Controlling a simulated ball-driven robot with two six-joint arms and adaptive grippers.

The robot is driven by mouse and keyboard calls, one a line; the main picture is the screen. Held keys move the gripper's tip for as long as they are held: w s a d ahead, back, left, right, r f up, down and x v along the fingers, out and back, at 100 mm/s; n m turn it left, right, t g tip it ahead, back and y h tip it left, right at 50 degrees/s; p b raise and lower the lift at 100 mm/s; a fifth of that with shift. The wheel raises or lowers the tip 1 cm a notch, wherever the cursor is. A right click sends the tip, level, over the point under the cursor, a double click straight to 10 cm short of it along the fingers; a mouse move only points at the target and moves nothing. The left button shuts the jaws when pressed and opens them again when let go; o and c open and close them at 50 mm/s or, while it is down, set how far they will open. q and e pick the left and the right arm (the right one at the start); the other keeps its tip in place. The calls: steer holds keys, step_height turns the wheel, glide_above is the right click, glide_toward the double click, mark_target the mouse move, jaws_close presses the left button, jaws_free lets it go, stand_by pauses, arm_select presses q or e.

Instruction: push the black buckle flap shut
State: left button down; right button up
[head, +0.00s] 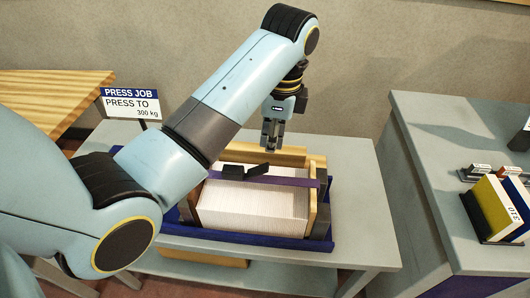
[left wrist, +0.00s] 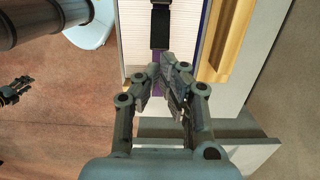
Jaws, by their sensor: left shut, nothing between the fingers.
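The black buckle (head: 232,173) sits on a purple strap (head: 292,181) that runs across a stack of white sheets (head: 250,204). Its flap (head: 258,169) looks tilted up at the right side of the buckle. In the left wrist view the black buckle (left wrist: 160,28) lies beyond my fingertips, in line with the strap. My left gripper (head: 271,148) points down just above and behind the flap, apart from it as far as I can tell. It also shows in the left wrist view (left wrist: 166,70), shut and empty. A dark gripper-like part at that view's left edge may be my right gripper (left wrist: 14,90).
The stack sits in a wooden press with a far beam (head: 265,155) and a blue tray (head: 270,239) on a grey table (head: 355,245). A sign (head: 131,104) stands at the left. A grey cabinet (head: 415,150) with books stands at the right.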

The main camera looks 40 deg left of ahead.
mark_target(267, 166)
arm_select(q)
steer(key=f, duration=0.3)
steer(key=shift+s+a+f, duration=0.15)
steer(key=shift+a+f, duration=0.05)
steer(key=shift+f, duration=0.9)
arm_select(e)
steer(key=shift+s+d, duration=0.15)
steer(key=shift+d, duration=0.1)
